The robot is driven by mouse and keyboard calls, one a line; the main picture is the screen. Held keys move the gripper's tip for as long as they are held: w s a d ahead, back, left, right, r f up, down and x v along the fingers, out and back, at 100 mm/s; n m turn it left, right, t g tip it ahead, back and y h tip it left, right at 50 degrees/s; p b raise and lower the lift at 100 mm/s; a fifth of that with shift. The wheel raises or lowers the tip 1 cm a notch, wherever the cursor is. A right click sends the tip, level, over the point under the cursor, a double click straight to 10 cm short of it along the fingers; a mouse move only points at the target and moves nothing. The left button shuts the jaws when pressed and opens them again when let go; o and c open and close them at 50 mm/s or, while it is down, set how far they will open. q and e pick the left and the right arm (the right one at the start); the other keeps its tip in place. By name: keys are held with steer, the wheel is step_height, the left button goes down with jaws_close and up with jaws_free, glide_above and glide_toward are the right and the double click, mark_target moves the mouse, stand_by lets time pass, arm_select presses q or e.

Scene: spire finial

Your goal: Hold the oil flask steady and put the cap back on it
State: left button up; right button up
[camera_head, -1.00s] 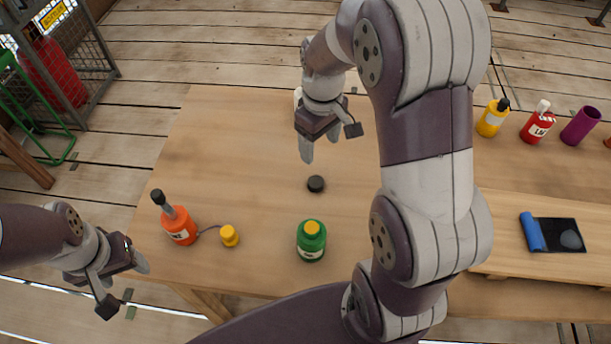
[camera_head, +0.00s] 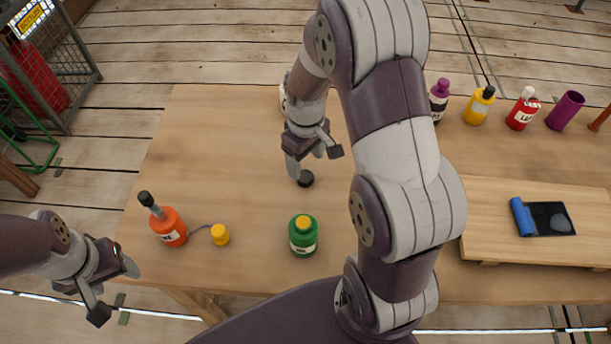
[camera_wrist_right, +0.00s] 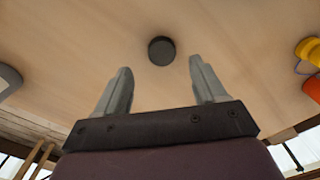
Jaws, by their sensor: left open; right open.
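A black round cap (camera_head: 305,179) lies flat on the wooden table; it also shows in the right wrist view (camera_wrist_right: 161,51). My right gripper (camera_head: 312,160) is open and empty above the table, just behind the cap. In its wrist view the cap lies a little beyond the fingertips, between their lines. A green flask (camera_head: 303,238) with a yellow top stands upright at the front. An orange flask (camera_head: 169,230) with a dark spout stands at the left, a yellow cap (camera_head: 220,235) beside it on a cord. Labels are too small to tell which is oil. My left gripper (camera_head: 117,289) is open and empty off the table's front left corner.
Purple-topped (camera_head: 438,100), yellow (camera_head: 478,106) and red (camera_head: 522,110) bottles and a purple cup (camera_head: 565,111) stand at the back right. A raised board (camera_head: 490,205) carries a blue-and-black pad (camera_head: 550,218). A pale object is partly hidden behind my right arm. The table's middle left is clear.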

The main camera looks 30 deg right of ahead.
mark_target(306, 177)
step_height(306, 177, down, 5)
steer(key=shift+s+a+f, duration=0.1)
steer(key=shift+s+f, duration=0.05)
stand_by(0.4)
steer(key=c, duration=1.1)
